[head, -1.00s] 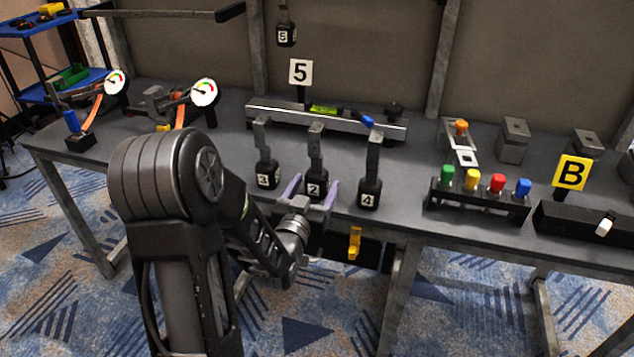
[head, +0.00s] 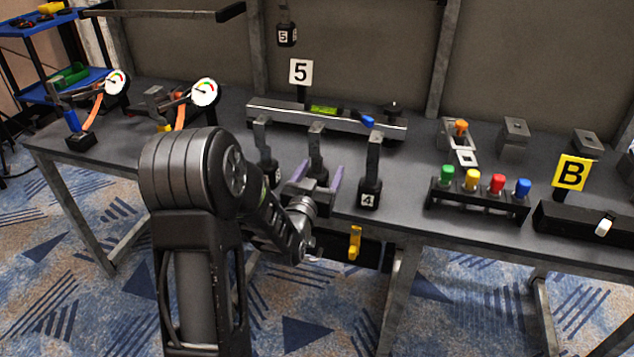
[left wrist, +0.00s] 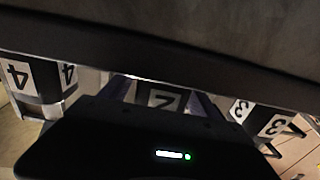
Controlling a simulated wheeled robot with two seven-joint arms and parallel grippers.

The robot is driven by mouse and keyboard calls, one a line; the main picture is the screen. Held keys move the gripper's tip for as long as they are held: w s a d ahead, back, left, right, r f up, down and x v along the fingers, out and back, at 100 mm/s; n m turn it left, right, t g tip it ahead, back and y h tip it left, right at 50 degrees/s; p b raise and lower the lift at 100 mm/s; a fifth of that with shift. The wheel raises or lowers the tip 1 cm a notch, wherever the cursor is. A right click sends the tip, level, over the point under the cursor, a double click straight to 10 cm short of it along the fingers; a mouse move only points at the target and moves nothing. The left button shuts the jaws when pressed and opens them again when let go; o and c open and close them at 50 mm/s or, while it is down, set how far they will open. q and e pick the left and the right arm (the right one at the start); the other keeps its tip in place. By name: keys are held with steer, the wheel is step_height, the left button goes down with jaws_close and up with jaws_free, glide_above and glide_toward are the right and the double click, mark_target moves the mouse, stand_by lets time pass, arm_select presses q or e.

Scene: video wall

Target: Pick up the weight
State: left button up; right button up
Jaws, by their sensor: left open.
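Several dark weights with flat grey upright handles are in view. The weight marked 2 (head: 317,141) is at the middle front of the bench, between the weight marked 3 (head: 268,168) and the weight marked 4 (head: 369,192). My left gripper (head: 317,174) is open, with its purple fingers to either side of weight 2, and its body hides that label in the head view. The left wrist view shows the 2 label (left wrist: 162,98) between the fingers, upside down. I cannot tell whether the fingers touch it. My right gripper is not in view.
A beam with a green level (head: 323,110) and a 5 sign (head: 301,72) stands behind the weights. Another weight, marked 5 (head: 286,35), hangs above. A rack of coloured knobs (head: 480,200) is to the right. Dial gauges (head: 204,92) are left.

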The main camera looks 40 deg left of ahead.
arm_select(q)
steer(key=shift+c, duration=0.3)
jaws_close()
stand_by(0.6)
steer(key=shift+r, duration=0.15)
stand_by(0.3)
